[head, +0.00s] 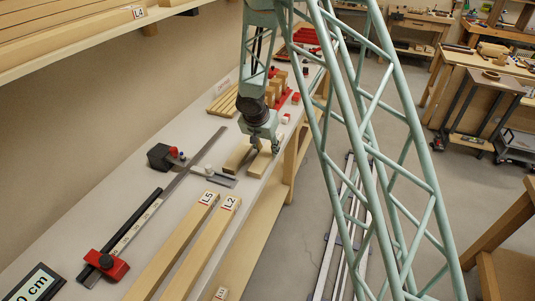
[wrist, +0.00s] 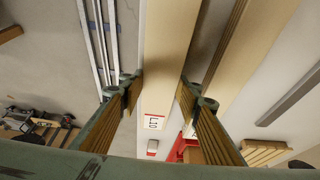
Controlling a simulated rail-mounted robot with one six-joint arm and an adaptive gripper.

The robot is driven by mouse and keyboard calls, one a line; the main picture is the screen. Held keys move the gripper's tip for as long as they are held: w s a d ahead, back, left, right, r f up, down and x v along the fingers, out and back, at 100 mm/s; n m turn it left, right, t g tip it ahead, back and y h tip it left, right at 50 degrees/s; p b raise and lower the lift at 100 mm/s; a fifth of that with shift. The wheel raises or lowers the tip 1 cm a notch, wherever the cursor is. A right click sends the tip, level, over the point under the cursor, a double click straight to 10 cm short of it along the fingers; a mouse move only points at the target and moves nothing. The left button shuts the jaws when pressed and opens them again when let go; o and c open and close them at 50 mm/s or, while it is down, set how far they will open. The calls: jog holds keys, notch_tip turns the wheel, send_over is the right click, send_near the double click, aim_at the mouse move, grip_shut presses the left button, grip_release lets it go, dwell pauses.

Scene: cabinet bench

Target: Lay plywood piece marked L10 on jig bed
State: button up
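The plywood piece marked L10 (wrist: 166,60) is a pale, long strip in the wrist view, with its red-edged label near its lower end. In the head view it appears as the right of two short-looking strips (head: 262,163) beneath my gripper (head: 265,145). In the wrist view, my gripper (wrist: 161,84) has one finger along each side of L10. The fingertips lie close to its edges; whether they press on it cannot be told. I cannot pick out the jig bed with certainty.
Another strip (head: 238,157) lies left of L10. Strips L5 (head: 178,243) and L2 (head: 203,249) lie nearer on the bench. A metal ruler with a red clamp (head: 106,265) is at left. A red tray with blocks (wrist: 192,150) stands beyond. The bench edge drops to floor at right.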

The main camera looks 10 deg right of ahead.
aim_at(269, 149)
jog(key=shift+c, duration=0.9)
jog(key=shift+r, duration=0.1)
jog(key=shift+r, duration=1.65)
jog(key=shift+s, duration=0.1)
jog(key=s+d+r+b, duration=0.1)
jog(key=s+b, duration=0.6)
jog(key=s, duration=0.8)
jog(key=shift+s+d+r, duration=0.25)
jog(key=shift+s+d, duration=0.05)
jog(key=shift+s, duration=0.05)
jog(key=shift+a, duration=0.1)
